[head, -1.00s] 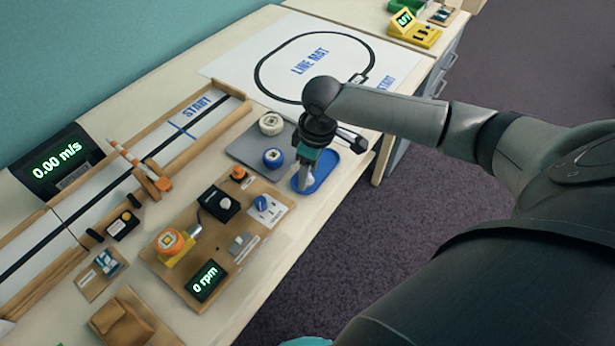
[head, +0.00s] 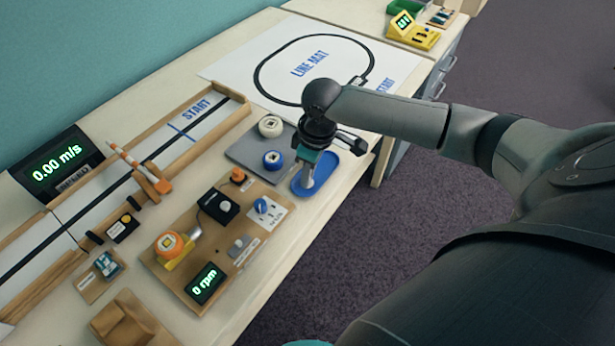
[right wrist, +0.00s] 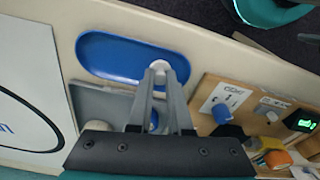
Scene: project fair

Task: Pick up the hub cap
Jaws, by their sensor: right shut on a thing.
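The hub cap appears as a small round white piece (right wrist: 160,68) between my fingertips in the right wrist view. My right gripper (right wrist: 160,72) is shut on it, and the fingers hide part of it. In the head view my right gripper (head: 307,182) points down at the near-left end of a blue oval tray (head: 328,170). The tray also shows in the right wrist view (right wrist: 108,55), otherwise looking empty. I cannot tell whether the cap touches the tray. My left gripper is not in view.
A grey plate (head: 248,152) with a white wheel (head: 270,126) and a blue wheel (head: 272,159) lies beside the tray. A wooden board (head: 222,252) with a motor, knobs and rpm display is close by. The line mat (head: 240,66) lies behind.

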